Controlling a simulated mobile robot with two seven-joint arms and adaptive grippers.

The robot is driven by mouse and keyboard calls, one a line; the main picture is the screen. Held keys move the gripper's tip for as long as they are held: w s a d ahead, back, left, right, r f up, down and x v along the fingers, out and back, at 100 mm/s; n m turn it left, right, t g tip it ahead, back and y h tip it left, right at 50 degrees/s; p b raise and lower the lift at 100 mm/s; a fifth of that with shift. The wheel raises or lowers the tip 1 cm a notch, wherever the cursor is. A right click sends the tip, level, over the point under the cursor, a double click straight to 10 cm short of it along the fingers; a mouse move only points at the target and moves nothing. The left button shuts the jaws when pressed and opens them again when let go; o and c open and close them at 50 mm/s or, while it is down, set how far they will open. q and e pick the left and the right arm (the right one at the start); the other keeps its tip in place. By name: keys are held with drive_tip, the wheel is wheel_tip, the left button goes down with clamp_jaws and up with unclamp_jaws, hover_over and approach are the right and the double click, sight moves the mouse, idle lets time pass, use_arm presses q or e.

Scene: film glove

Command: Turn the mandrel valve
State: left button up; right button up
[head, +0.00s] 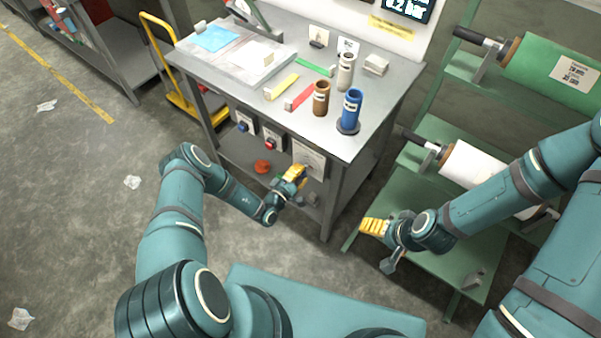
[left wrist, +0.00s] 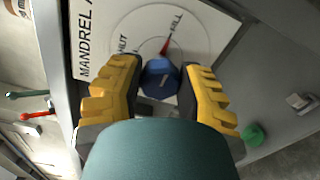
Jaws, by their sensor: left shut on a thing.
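The mandrel valve is a blue knob (left wrist: 161,78) on a white dial plate (left wrist: 120,25) with a red pointer, seen in the left wrist view. The pointer is at the FILL mark; part of the other lettering is hidden by a finger. My left gripper (left wrist: 163,88) is shut on the knob, with a yellow finger on each side of it. In the head view my left gripper (head: 298,170) covers the knob, in front of the plate (head: 309,154) on the bench's front. My right gripper (head: 374,227) is out over the green rack at the right, its finger gap unclear.
The steel bench (head: 330,60) carries a brown roll (head: 320,98), a blue roll (head: 351,108) and colored strips. Two more control plates (head: 270,141) are left of the valve. A green rack (head: 400,190) with film rolls stands right. The floor at left is mostly open.

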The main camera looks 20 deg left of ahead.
use_arm(q)
drive_tip(key=shift+d, duration=0.1)
drive_tip(key=o, duration=1.2)
drive_tip(key=v, duration=1.2)
drive_tip(key=shift+d+r, duration=0.1)
